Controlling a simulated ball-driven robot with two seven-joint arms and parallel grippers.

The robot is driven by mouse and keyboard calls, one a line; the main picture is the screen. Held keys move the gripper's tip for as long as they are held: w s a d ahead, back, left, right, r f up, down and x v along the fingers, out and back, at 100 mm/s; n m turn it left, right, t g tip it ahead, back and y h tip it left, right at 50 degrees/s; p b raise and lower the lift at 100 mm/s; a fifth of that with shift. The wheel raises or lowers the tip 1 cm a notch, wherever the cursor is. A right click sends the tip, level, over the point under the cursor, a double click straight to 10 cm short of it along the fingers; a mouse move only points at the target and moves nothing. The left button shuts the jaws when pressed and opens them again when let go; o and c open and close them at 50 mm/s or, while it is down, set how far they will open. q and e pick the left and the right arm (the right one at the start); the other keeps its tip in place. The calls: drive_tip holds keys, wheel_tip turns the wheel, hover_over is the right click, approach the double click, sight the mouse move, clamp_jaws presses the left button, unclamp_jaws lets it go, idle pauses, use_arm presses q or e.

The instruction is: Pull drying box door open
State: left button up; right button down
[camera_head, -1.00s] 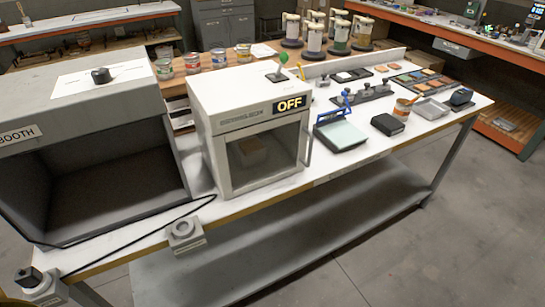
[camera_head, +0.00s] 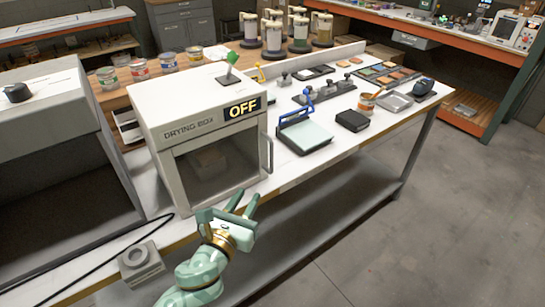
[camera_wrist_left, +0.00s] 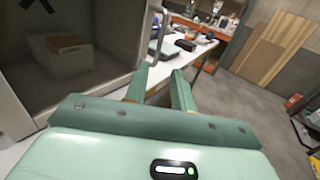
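The drying box (camera_head: 180,101) is a white box with an "OFF" display, standing on the bench. Its front door (camera_head: 172,184) has a dark window and looks shut. A pale carton shows behind the window, also in the left wrist view (camera_wrist_left: 66,58). A vertical handle (camera_head: 269,154) is on the door's right side. My left gripper (camera_head: 246,197) is open and empty, in front of the box and below the handle in the picture. In the left wrist view its two fingers (camera_wrist_left: 160,75) are apart with nothing between them. My right gripper is out of view.
A dark booth (camera_head: 50,150) stands left of the box. A small grey block (camera_head: 140,258) with a cable near it is at the bench's front edge. A blue-handled device (camera_head: 305,136) and a black block (camera_head: 352,120) are to the right. The floor in front is clear.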

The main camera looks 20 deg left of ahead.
sight(270, 159)
use_arm(q)
drive_tip(key=w, duration=0.5)
drive_tip(key=w+b, duration=0.1)
drive_tip(key=w, duration=0.4)
drive_tip(key=w+d, duration=0.1)
drive_tip(key=w, duration=0.5)
drive_tip(key=shift+w+d+b, duration=0.1)
drive_tip(key=shift+b, duration=0.3)
clamp_jaws()
